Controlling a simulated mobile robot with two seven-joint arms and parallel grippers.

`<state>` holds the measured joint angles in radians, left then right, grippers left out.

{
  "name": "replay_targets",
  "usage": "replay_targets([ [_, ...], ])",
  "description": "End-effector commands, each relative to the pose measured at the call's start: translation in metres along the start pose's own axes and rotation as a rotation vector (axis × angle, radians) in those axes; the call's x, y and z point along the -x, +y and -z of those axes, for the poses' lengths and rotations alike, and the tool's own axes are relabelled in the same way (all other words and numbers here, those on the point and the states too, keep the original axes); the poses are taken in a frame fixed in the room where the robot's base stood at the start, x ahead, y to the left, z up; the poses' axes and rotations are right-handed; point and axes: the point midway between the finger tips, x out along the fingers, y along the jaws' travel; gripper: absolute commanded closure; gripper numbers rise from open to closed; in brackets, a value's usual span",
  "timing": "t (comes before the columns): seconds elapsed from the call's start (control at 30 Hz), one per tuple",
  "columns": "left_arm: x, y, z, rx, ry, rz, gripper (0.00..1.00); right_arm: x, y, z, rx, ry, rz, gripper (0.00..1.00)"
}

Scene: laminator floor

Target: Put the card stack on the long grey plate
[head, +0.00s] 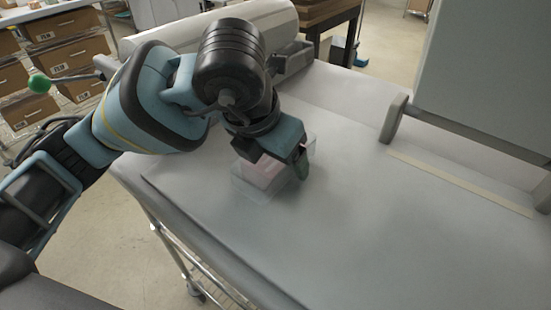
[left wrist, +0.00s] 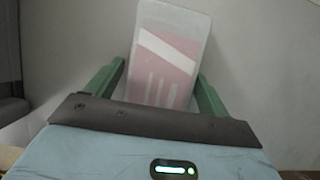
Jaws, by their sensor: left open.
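The card stack (head: 262,178) is a pale, clear-edged block with a pink and white face. It rests on a broad, flat grey surface (head: 340,225), which may be the long grey plate; I cannot tell for certain. In the left wrist view the card stack (left wrist: 165,60) stands out between the two green fingers, its far end reaching past them. My left gripper (head: 275,163) is open over the stack, with a finger on each side (left wrist: 160,80). Whether the fingers touch it is unclear. The gripper and wrist hide part of the stack. My right gripper is not in view.
A thick pale roller (head: 215,30) lies behind my left arm. A cream strip (head: 460,182) lies at the right, beneath a large grey panel (head: 490,70) with a bar. The grey surface right of the stack is clear. Cardboard drawers (head: 60,50) stand at back left.

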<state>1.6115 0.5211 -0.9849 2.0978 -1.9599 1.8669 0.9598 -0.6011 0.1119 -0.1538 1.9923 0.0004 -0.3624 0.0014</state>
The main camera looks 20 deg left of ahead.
Motion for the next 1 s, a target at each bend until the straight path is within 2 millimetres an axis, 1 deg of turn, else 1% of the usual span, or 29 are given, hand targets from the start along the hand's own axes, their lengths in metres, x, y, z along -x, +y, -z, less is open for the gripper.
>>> replay_targets([
  [0.17,0.0000,0.0001,0.0000,0.000,0.000,0.000,0.20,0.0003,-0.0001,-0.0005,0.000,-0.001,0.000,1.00],
  [0.6,0.0003,0.0001,-0.0003,0.000,-0.001,0.000,0.77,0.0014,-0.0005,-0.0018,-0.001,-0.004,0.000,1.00],
  [0.83,0.0012,0.0000,-0.0007,0.000,-0.002,0.000,0.77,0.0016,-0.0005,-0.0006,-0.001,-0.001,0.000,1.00],
  [1.0,0.0091,0.0000,-0.0045,0.001,-0.004,0.000,0.77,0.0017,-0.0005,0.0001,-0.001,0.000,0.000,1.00],
])
